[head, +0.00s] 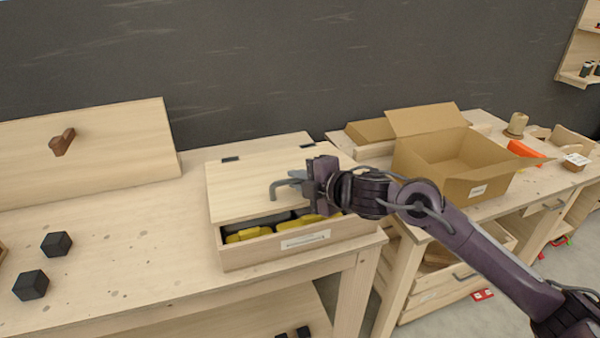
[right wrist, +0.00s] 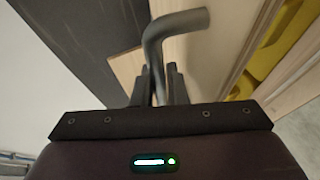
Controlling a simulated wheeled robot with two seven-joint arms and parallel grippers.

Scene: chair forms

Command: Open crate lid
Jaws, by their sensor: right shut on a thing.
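A low wooden crate (head: 300,251) with a white label stands on the workbench in the head view. Its wooden lid (head: 245,185) is partly raised at the front, with hinges at the back. Yellow and dark items (head: 250,233) show through the gap below the lid. A grey bent handle (head: 284,186) sits on the lid; it also shows in the right wrist view (right wrist: 175,24). My right gripper (head: 308,186) is shut on the handle, and its fingers (right wrist: 158,86) are on either side of the bar. My left gripper is not in view.
A wooden board with a brown knob (head: 62,141) leans at the back left. An open cardboard box (head: 478,188) stands on the right bench, behind my right arm.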

